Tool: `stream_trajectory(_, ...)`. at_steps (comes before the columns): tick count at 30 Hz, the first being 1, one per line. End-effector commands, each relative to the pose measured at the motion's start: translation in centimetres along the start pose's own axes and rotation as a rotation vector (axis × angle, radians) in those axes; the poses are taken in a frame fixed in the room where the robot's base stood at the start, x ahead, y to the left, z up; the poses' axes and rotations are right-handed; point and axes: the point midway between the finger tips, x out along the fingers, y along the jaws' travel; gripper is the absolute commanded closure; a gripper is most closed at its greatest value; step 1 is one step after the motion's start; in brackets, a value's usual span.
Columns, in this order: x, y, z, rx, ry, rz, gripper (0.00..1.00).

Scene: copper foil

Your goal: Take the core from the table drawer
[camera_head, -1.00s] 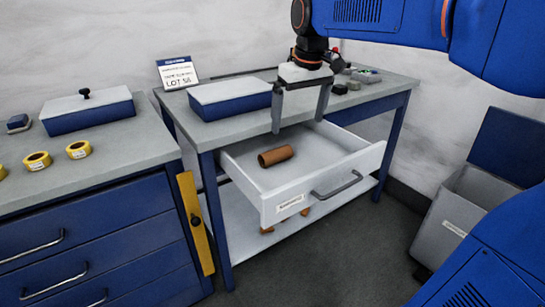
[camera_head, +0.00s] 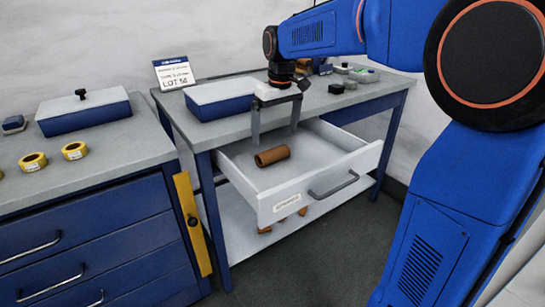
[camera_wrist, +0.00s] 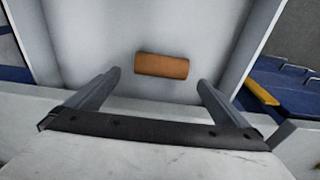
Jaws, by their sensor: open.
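The core, a brown cardboard-like tube (camera_head: 272,156), lies on its side in the open white table drawer (camera_head: 330,189), toward its left side. It also shows in the wrist view (camera_wrist: 161,65), ahead of and between my fingertips. My gripper (camera_head: 275,138) is open and empty, pointing down above the back part of the drawer, with its fingers around the rear side of the core but apart from it. In the wrist view my gripper's two fingers (camera_wrist: 158,80) are spread wider than the core's length.
A blue box with a white lid (camera_head: 222,99) and a lot sign (camera_head: 174,73) stand on the tabletop, with small items (camera_head: 350,78) at its back right. More brown pieces lie on the lower shelf (camera_head: 238,236). Yellow rolls (camera_head: 75,150) sit on the left cabinet.

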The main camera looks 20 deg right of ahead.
Motion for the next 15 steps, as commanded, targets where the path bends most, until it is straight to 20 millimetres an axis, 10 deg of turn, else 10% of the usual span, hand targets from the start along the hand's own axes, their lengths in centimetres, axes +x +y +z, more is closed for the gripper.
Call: stream_trajectory(15,5.0,-0.2,-0.1,0.0,-0.002,0.0,0.0)
